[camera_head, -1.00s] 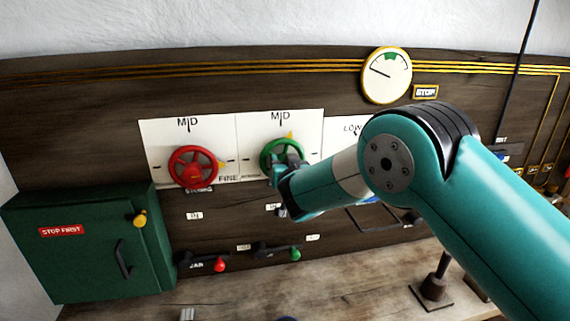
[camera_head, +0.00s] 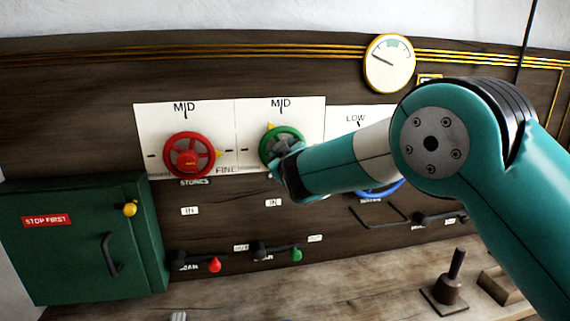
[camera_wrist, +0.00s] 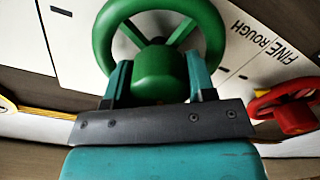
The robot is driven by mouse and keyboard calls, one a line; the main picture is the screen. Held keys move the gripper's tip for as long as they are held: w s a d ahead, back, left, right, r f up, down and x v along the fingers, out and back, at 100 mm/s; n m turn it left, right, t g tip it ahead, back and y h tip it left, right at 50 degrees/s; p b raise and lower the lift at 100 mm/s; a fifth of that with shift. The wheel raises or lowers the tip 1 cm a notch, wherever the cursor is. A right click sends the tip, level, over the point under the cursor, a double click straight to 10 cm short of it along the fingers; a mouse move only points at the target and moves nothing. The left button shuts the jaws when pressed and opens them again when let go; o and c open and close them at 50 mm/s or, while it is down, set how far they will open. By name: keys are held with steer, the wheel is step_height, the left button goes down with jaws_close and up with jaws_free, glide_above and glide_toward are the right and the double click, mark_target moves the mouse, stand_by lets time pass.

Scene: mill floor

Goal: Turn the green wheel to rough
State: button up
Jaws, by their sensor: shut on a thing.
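The green wheel (camera_head: 281,137) is mounted on a white plate (camera_head: 308,120) marked MID at the top. Its yellow pointer (camera_head: 271,126) points up and left, a little left of the MID mark. In the wrist view the green wheel (camera_wrist: 203,20) fills the upper middle, and ROUGH is printed on its plate beside the neighbouring FINE. My gripper (camera_wrist: 159,78) has one finger on each side of the round green hub and is shut on it. In the head view my gripper (camera_head: 279,166) covers the wheel's lower part and the ROUGH label.
A red wheel (camera_head: 188,155) is close on the left, its pointer to the right near FINE. A blue wheel (camera_head: 381,190) is partly hidden behind my arm. Small levers with red (camera_head: 214,265) and green (camera_head: 297,255) knobs are below. A green cabinet (camera_head: 75,265) stands at left.

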steer(key=n+b, duration=0.1)
steer(key=n, duration=0.2)
steer(key=n+b, duration=0.2)
steer(key=n, duration=0.1)
steer(key=shift+a+f, duration=0.1)
steer(key=shift+f, duration=0.1)
steer(key=n+b, duration=0.1)
steer(key=n, duration=0.5)
steer(key=shift+n, duration=0.3)
steer(key=o, duration=0.9)
steer(key=shift+s, duration=0.1)
steer(key=b+v, duration=0.6)
steer(key=v, duration=1.1)
steer(key=shift+s+a+b, duration=0.1)
steer(key=shift+s+b, duration=0.05)
steer(key=shift+b, duration=0.2)
